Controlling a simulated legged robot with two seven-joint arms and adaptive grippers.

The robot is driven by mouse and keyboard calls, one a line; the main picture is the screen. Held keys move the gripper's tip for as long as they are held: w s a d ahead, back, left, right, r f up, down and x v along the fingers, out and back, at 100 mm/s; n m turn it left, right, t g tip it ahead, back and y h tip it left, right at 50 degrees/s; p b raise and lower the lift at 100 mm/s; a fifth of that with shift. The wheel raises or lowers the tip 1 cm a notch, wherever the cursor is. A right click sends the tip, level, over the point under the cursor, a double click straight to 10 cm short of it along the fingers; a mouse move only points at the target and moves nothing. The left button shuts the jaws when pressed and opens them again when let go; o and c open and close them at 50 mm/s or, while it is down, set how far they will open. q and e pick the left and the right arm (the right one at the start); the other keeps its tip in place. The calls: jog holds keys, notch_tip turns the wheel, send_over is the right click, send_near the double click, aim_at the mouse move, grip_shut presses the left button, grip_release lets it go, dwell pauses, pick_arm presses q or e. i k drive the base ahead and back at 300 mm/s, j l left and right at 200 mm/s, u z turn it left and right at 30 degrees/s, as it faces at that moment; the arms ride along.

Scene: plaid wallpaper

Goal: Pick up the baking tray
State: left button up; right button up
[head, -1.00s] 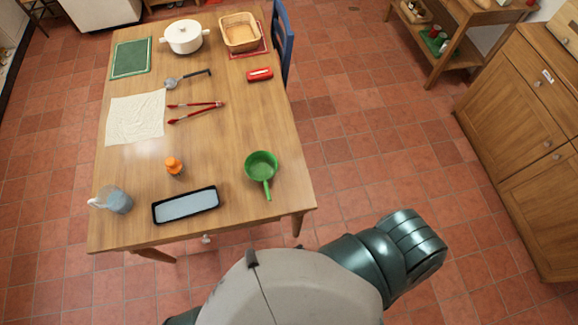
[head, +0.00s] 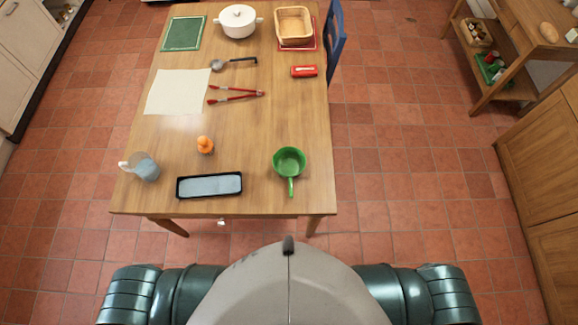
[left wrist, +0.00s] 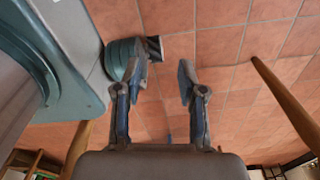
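The baking tray (head: 209,185) is a black-rimmed rectangle with a pale blue-grey inside. It lies flat near the table's front edge in the head view. Neither gripper shows in the head view; only my shoulders and upper arms do. In the left wrist view my left gripper (left wrist: 156,75) is open and empty, its two fingers apart above the tiled floor. The tray does not show there. My right gripper is out of view.
The wooden table (head: 250,130) stands ahead. Near the tray are a measuring jug (head: 145,167), an orange item (head: 205,145) and a green pan (head: 289,161). Tongs (head: 235,93) and a white cloth (head: 176,91) lie farther back. A blue chair (head: 336,40) stands at the right side.

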aim_at(229, 183)
jog(key=j+u, duration=0.1)
jog(key=u, duration=0.25)
jog(key=j+u, duration=0.1)
jog(key=u, duration=0.2)
jog(key=j+u, duration=0.1)
jog(key=u, duration=0.25)
jog(key=z, duration=0.35)
jog(key=j+z, duration=1.05)
jog(key=j, duration=0.15)
